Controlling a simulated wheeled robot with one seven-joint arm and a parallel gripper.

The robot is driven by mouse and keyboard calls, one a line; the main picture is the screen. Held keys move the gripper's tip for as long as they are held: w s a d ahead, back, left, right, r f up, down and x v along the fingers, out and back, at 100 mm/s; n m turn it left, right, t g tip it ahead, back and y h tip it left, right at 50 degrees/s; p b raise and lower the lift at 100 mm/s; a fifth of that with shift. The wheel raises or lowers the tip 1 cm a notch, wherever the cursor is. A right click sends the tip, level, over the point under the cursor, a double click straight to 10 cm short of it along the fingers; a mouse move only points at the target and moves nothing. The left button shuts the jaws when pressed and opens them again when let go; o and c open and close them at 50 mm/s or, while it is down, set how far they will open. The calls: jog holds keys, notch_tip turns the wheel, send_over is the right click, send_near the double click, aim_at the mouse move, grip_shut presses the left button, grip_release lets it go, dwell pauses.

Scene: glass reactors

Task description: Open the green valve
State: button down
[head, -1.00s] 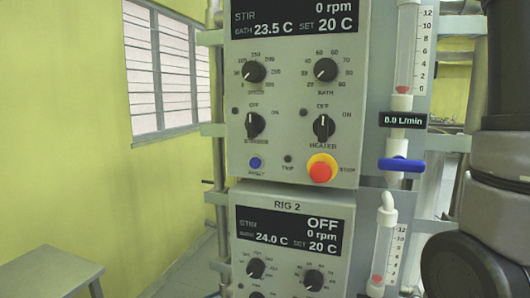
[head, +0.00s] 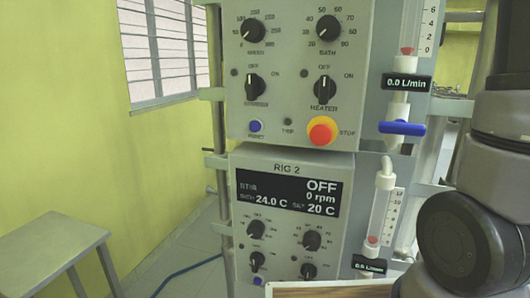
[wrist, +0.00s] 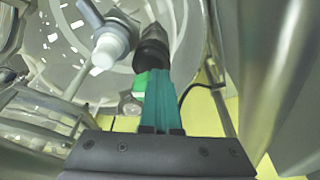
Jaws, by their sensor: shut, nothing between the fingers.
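In the wrist view, my gripper (wrist: 160,76) points away from the camera with its teal fingers shut together and nothing between them. A small bright green part (wrist: 140,85), which looks like the green valve's handle, shows just left of the fingertips, partly hidden behind them. I cannot tell whether the fingers touch it. A dark fitting (wrist: 152,52) is just beyond the fingertips, and a white cap (wrist: 110,48) is to the upper left. In the head view neither my gripper nor the green valve shows.
Clear glass vessels and metal rods crowd the wrist view. The head view shows a control panel with a red stop button (head: 322,130), a blue-handled valve (head: 401,128), the RIG 2 panel (head: 290,168) below and a grey table (head: 52,255) at left.

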jog(key=shift+w+d, duration=0.35)
jog(key=shift+d, duration=0.25)
jog(key=shift+w+d, duration=0.4)
jog(key=shift+w, duration=0.15)
jog(key=shift+w, duration=0.1)
jog(key=shift+d, duration=0.15)
dwell(0.4)
jog(key=w+a+v, duration=0.1)
jog(key=v, duration=0.4)
jog(key=shift+s+d+r, duration=0.25)
jog(key=shift+d+r, duration=0.1)
jog(key=shift+r, duration=0.2)
